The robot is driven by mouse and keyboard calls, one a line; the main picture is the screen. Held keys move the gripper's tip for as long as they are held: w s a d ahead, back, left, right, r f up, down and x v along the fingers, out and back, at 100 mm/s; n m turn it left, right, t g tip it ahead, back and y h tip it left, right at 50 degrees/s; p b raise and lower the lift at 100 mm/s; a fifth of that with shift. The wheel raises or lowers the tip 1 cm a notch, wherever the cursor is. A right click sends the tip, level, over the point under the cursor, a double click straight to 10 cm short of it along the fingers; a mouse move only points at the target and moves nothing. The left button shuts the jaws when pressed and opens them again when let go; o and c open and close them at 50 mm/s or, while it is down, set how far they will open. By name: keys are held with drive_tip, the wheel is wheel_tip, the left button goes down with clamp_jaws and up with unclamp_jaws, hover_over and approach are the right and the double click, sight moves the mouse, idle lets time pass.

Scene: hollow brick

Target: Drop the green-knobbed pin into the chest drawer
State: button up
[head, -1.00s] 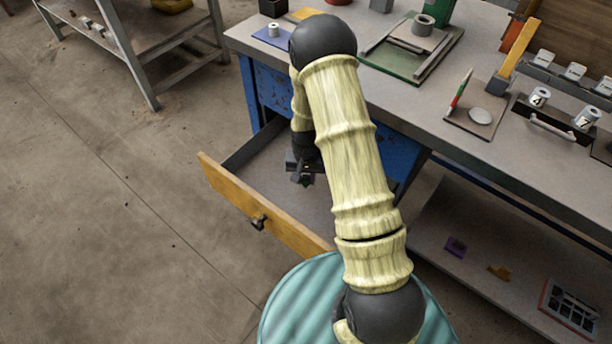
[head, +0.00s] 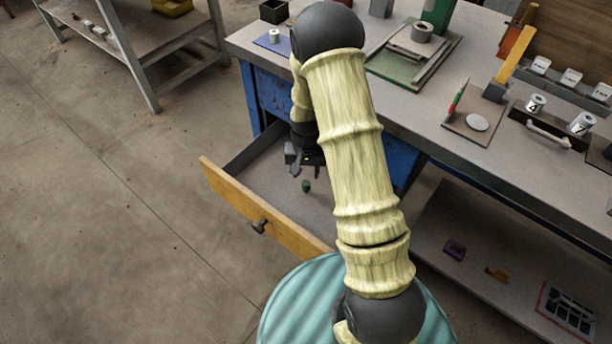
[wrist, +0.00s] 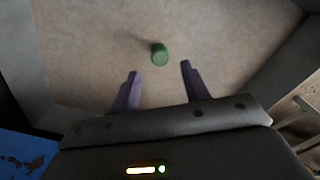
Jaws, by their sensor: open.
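The green-knobbed pin (head: 306,186) is inside the open chest drawer (head: 262,210), apart from my gripper. In the wrist view only its green knob (wrist: 160,54) shows clearly, beyond the fingertips against the drawer floor; its shaft is not visible. My gripper (head: 302,170) is over the drawer with its jaws open and empty. Both fingers (wrist: 158,74) show apart in the wrist view. The drawer has a yellow wooden front with a dark knob and is pulled out from the blue chest under the workbench.
The workbench top (head: 400,100) carries a green tray (head: 440,72), a small board with a red-and-green item, and numbered white cylinders (head: 536,102). A lower shelf (head: 470,285) holds small items. A teal ribbed round surface (head: 300,300) is near the drawer's front right. Open floor lies left.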

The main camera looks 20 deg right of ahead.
sight(306, 183)
drive_tip(key=shift+r, duration=1.6)
